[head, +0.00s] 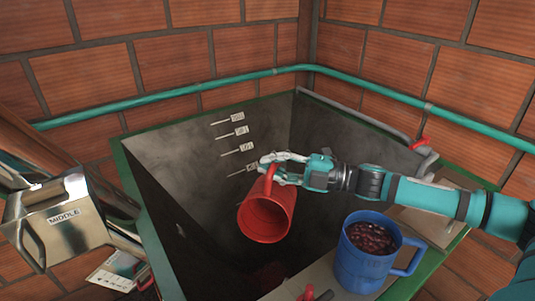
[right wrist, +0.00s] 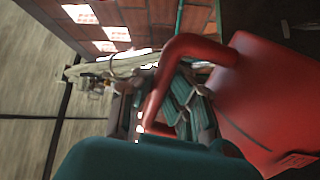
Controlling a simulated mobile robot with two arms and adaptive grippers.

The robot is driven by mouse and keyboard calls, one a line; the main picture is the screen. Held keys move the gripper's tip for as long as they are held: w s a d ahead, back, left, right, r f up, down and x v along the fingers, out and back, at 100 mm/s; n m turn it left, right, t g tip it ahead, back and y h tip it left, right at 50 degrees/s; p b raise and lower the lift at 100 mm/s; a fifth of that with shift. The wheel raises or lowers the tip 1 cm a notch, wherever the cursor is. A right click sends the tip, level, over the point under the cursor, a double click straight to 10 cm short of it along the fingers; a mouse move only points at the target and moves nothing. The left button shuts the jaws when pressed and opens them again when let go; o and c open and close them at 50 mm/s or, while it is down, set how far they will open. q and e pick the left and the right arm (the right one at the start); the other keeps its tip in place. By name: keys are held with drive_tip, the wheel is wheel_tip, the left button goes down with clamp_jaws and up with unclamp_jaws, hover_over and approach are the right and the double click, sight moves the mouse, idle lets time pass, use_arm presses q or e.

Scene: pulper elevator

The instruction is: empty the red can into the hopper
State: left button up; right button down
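The red can (head: 267,212) hangs over the hopper (head: 131,180), tipped with its open mouth down and toward me. The part of its inside that shows is bare red. My right gripper (head: 279,163) is shut on the can's handle at its upper side. In the right wrist view the red handle (right wrist: 195,48) passes by the fingers, with the can's body (right wrist: 265,105) to the right. A dim reddish patch (head: 268,276) shows low in the dark hopper; I cannot make out its detail. My left gripper is not in view.
A blue can (head: 366,262) full of dark red fruit stands on the ledge at the hopper's near right. A metal container labelled MIDDLE (head: 70,222) is at the left. A teal pipe (head: 215,85) runs along the brick walls. A red valve handle (head: 419,144) is at the right.

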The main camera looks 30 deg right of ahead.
drive_tip(key=w+d+f+m+t+h+p, duration=0.1)
drive_tip(key=w+d+f+m+p, duration=0.3)
drive_tip(key=m, duration=0.9)
drive_tip(key=shift+w+f+p, duration=0.4)
drive_tip(key=shift+f+p, duration=0.4)
drive_tip(key=shift+f, duration=0.8)
drive_tip(key=shift+r, duration=0.1)
drive_tip(key=r+m, duration=0.1)
drive_tip(key=s+r+m, duration=0.1)
drive_tip(key=m, duration=0.1)
drive_tip(key=shift+s+a+h, duration=0.15)
drive_tip(key=shift+a+h, duration=0.15)
drive_tip(key=shift+a, duration=0.1)
drive_tip(key=shift+f, duration=0.1)
